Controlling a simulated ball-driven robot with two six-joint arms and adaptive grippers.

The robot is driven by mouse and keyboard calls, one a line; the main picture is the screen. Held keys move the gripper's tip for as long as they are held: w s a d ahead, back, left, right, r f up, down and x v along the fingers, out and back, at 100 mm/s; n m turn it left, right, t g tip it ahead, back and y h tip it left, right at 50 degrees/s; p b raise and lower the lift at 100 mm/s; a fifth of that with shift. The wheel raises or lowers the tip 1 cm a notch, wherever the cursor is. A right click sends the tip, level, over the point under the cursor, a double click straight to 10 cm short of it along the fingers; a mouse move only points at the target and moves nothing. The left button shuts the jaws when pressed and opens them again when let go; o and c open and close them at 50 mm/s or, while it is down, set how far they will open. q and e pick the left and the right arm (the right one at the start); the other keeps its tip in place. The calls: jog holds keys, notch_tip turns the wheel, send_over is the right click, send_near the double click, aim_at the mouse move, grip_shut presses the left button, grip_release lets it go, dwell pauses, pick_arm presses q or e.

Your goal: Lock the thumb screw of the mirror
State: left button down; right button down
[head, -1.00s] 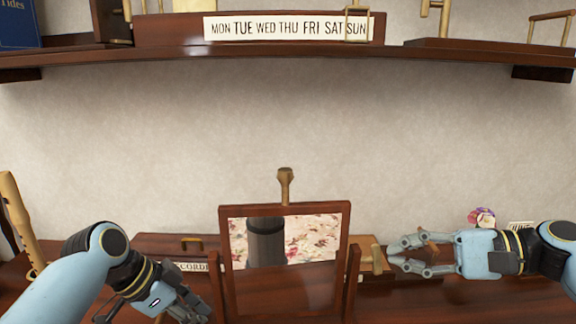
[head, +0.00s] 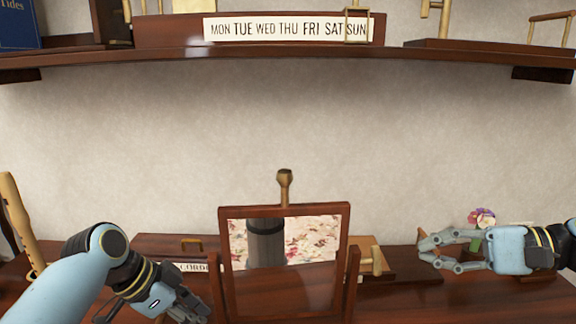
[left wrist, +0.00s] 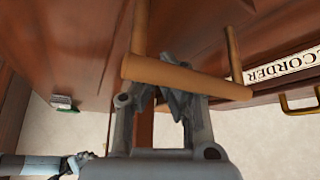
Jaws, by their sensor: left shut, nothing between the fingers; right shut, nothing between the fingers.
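The mirror (head: 285,209) stands upright at the lower middle of the head view, in a dark reddish wooden frame. Its brass thumb screw (head: 377,261) sticks out from the right post, with its flat head outward. My right gripper (head: 425,251) is to the right of the screw, apart from it, shut and empty. My left gripper (head: 197,309) is low at the left of the mirror, shut and empty, its tips partly cut off by the frame. In the left wrist view, its fingers (left wrist: 165,95) are close to a brownish bar (left wrist: 195,78); contact cannot be told.
A curved shelf (head: 285,52) with a weekday board (head: 290,29) runs across above. A brass post (head: 285,185) rises behind the mirror. A recorder-like wooden piece (head: 20,218) leans at far left.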

notch_tip(320, 180, up, 7)
jog(key=p, duration=0.6)
jog(key=shift+f, duration=0.15)
